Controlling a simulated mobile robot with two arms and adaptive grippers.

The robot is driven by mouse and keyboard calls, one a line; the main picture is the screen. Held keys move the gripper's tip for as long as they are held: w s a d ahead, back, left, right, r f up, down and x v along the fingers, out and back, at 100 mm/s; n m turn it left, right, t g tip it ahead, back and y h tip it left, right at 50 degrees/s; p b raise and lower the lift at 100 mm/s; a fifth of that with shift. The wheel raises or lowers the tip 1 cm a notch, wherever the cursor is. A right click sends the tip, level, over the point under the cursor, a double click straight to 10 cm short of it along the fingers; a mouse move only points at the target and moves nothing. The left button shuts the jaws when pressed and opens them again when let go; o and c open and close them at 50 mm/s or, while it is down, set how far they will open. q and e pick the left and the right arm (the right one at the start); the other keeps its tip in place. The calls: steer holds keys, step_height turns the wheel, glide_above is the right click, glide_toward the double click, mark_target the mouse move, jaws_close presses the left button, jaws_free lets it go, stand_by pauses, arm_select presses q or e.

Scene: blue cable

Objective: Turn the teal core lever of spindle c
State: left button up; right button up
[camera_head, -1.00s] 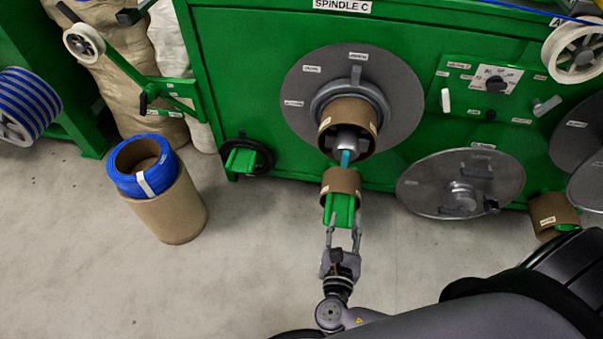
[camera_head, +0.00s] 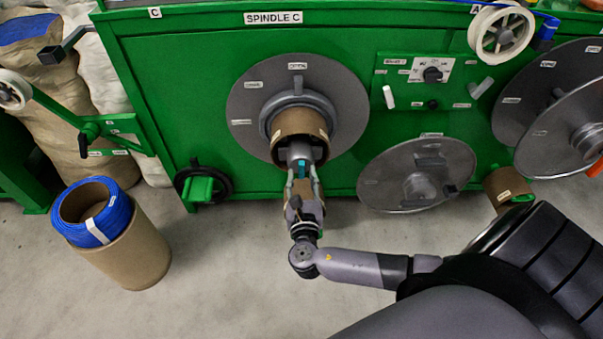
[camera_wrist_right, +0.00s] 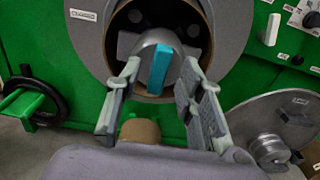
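Spindle C is a grey disc (camera_head: 345,90) on the green machine front, under the "SPINDLE C" label (camera_head: 273,18). A brown cardboard core (camera_head: 299,124) sits at its centre with a grey hub inside. The teal core lever (camera_wrist_right: 160,70) stands upright on the hub in the right wrist view, and a bit of it shows in the head view (camera_head: 301,170). My right gripper (camera_wrist_right: 157,88) is open, with one finger on each side of the lever's lower end and gaps visible on both sides. Contact is not clear. My left gripper is not in view.
A detached grey flange (camera_head: 400,178) leans against the machine to the right. A blue cable coil (camera_head: 112,214) rests on a brown tube (camera_head: 140,255) at the left. A green crank with a black wheel (camera_head: 203,186) protrudes lower left. A control panel (camera_head: 415,82) is upper right.

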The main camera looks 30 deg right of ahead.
steer(key=shift+x, duration=1.1)
steer(key=shift+c, duration=0.6)
jaws_close()
